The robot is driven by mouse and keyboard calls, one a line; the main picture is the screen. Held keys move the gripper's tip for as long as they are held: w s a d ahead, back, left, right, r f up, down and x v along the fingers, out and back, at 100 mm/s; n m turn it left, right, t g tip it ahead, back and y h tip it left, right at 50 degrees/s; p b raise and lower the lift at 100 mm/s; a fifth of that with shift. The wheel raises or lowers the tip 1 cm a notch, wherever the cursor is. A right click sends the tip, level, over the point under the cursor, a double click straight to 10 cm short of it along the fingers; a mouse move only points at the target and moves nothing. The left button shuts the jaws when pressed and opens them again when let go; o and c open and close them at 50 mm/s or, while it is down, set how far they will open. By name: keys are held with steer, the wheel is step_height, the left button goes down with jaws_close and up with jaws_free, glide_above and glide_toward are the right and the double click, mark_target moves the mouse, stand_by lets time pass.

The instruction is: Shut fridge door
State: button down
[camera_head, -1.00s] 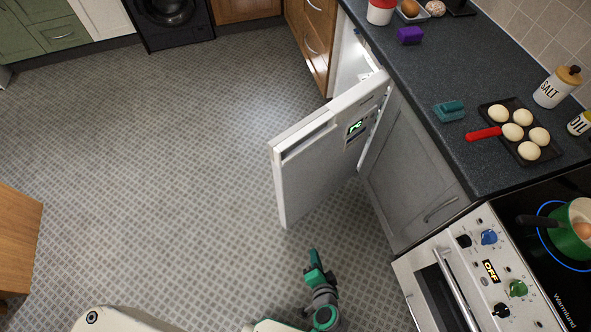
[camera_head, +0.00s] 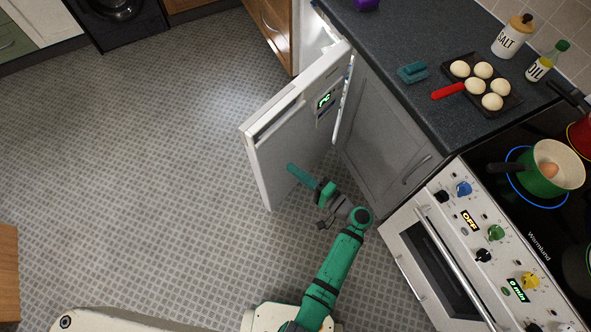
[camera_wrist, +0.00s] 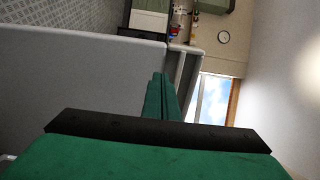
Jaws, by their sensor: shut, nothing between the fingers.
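The fridge door (camera_head: 292,150) stands open, swung out from under the dark counter into the room. The lit fridge inside (camera_head: 312,40) shows in the gap behind it. A green display (camera_head: 326,99) is on the door's upper edge side. My gripper (camera_head: 290,167) is shut and empty, in front of the door's grey face, near its lower part; I cannot tell if it touches. In the wrist view my gripper's fingers (camera_wrist: 160,95) point along the grey door panel (camera_wrist: 85,90), which fills the left side.
A grey cabinet (camera_head: 385,125) and the oven (camera_head: 440,260) stand right of the door. The tiled floor (camera_head: 130,170) to the left is clear.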

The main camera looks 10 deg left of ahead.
mark_target(264, 146)
steer(key=x, duration=1.1)
steer(key=shift+w, duration=0.1)
